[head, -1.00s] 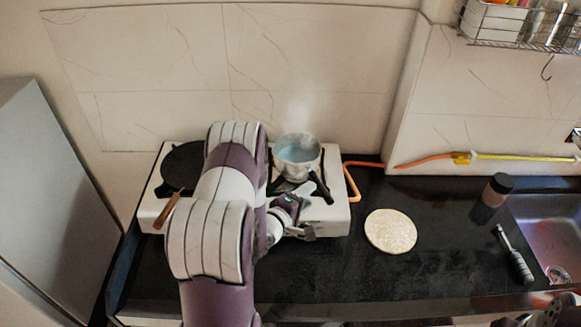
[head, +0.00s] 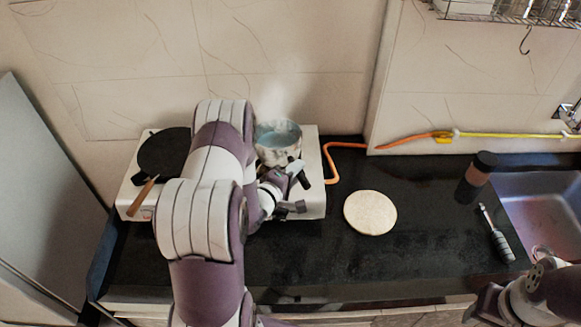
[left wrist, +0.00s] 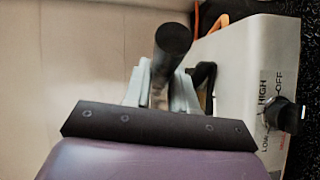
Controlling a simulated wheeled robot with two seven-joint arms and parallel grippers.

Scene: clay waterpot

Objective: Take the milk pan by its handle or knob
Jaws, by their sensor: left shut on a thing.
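The milk pan (head: 278,143) is a pale marbled pot with bluish contents, at the right burner of the white stove. My left gripper (head: 296,168) is at its near right side. It is shut on the pan's black handle, whose end (head: 304,181) sticks out beyond the fingers. In the left wrist view the dark round handle (left wrist: 173,42) stands between the two pale fingers of the left gripper (left wrist: 160,85). The pan's underside is hidden, so I cannot tell whether it touches the burner. My right arm shows at the lower right; its jaws are not clear.
The stove (head: 315,205) also bears a black pan (head: 165,152) with a brown handle on its left. A round pale board (head: 370,212) lies on the dark counter. An orange hose (head: 345,146) runs behind. A dark bottle (head: 476,177), a grey-handled tool (head: 497,236) and a sink (head: 545,208) are right.

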